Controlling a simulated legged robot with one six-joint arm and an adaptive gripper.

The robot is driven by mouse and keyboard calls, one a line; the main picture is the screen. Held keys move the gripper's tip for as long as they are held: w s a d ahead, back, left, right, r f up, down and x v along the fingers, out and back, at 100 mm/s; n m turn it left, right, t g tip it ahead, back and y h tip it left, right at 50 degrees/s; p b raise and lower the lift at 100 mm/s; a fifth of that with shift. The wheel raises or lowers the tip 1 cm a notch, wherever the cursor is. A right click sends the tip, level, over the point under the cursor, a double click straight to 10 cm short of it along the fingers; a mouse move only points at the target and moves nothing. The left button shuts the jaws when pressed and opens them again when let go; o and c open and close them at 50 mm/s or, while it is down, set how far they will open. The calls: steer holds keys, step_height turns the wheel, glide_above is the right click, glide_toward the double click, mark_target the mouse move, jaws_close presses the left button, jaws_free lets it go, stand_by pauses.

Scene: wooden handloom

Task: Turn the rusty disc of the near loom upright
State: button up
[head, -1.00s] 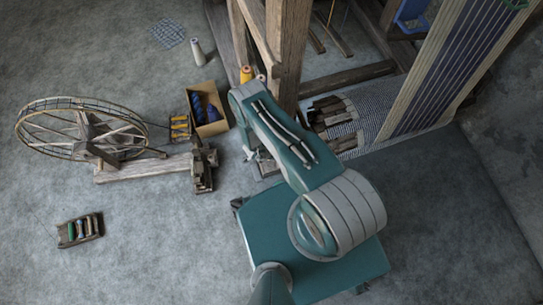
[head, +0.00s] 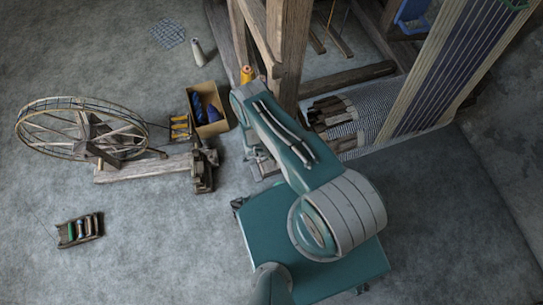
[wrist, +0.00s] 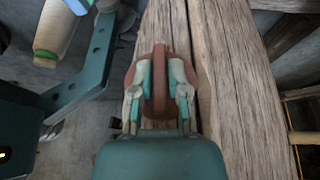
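The rusty disc (wrist: 131,76) is on the weathered wooden post of the near loom (wrist: 229,90) in the wrist view. A thick rusty bar (wrist: 160,75) stands out from its face and runs up and down in the picture. My gripper (wrist: 160,83) has one finger on each side of this bar, and the pads look pressed against it. The fingers cover part of the disc's face. In the head view the loom post (head: 288,60) rises beside my arm, and the disc is hidden there.
A spinning wheel (head: 82,130) and small bobbin tray (head: 80,230) are to the left. Striped warp (head: 455,65) hangs right. Floor at lower left is clear.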

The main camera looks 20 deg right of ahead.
steer(key=shift+o, duration=0.9)
steer(key=v, duration=1.2)
